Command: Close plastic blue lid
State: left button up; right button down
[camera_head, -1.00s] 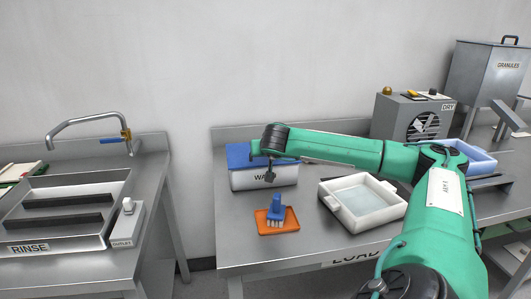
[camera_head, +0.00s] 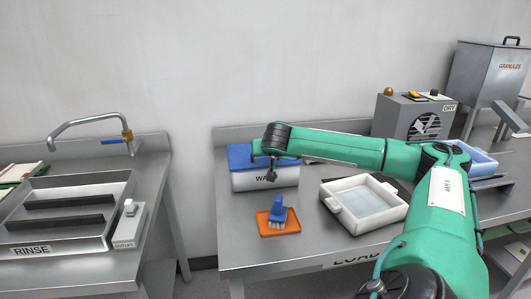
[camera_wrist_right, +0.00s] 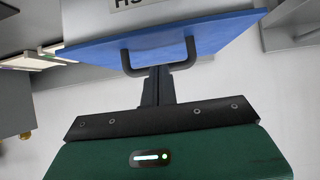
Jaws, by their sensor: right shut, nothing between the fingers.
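My right arm reaches over and hides part of both. In the right wrist view the lid (camera_wrist_right: 225,32) has a dark U-shaped handle (camera_wrist_right: 190,57) on its edge, and the labelled container side (camera_wrist_right: 95,18) shows beyond it. My right gripper (camera_wrist_right: 158,74) is shut and empty, with its fingertips right by the handle. I cannot tell whether they touch it. It also shows in the head view (camera_head: 271,177). My left gripper is not in view.
A blue brush (camera_head: 277,211) stands on an orange tray (camera_head: 264,228) in front of the container. A white basin (camera_head: 345,217) sits to the right. The DRY machine (camera_head: 398,116) is behind my arm. A rinse sink (camera_head: 117,193) stands left, across a gap.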

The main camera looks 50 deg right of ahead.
pick_arm(q)
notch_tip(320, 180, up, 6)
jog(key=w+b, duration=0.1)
jog(key=b, duration=0.1)
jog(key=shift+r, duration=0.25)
pick_arm(e)
jog(key=s+a+f, duration=0.2)
jog(key=s+a, duration=0.4)
jog(key=s, duration=0.1)
jog(key=shift+s, duration=0.1)
